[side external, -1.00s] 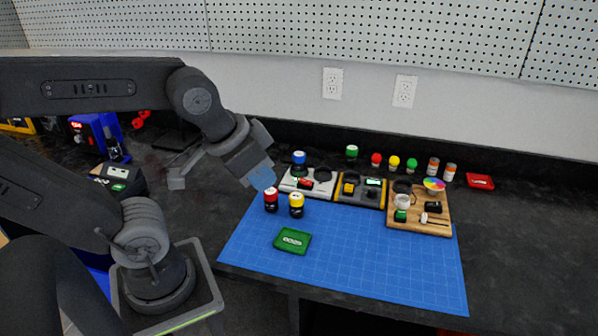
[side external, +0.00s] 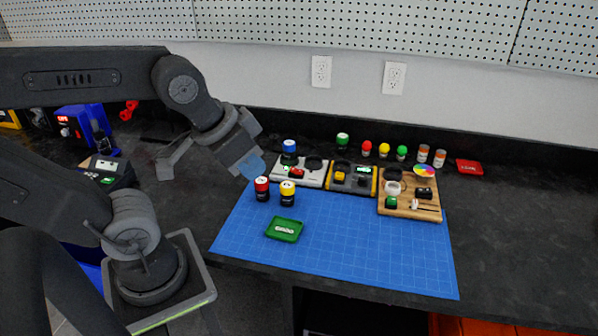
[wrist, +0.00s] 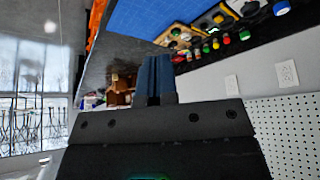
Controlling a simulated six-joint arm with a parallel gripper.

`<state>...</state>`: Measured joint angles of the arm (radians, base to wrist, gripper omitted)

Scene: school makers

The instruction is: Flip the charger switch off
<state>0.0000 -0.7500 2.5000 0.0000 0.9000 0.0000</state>
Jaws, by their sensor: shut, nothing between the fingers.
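A pale grey unit (side external: 312,180) with a red switch (side external: 296,173) and a small green light stands at the back of the blue mat. A dark unit with yellow ends (side external: 373,187) stands to its right, with a yellow switch (side external: 340,176) and a small display. I cannot tell for certain which is the charger or which way the switches are tilted. My gripper (side external: 250,165) is shut and empty in the air, left of the pale grey unit. Its blue fingers (wrist: 158,75) are together in the wrist view.
Red-topped (side external: 262,190) and yellow-topped (side external: 287,192) cylinders stand just right of my gripper. A wooden board (side external: 428,214) holds small parts at right. A green tray (side external: 284,229) lies on the mostly clear mat (side external: 350,255).

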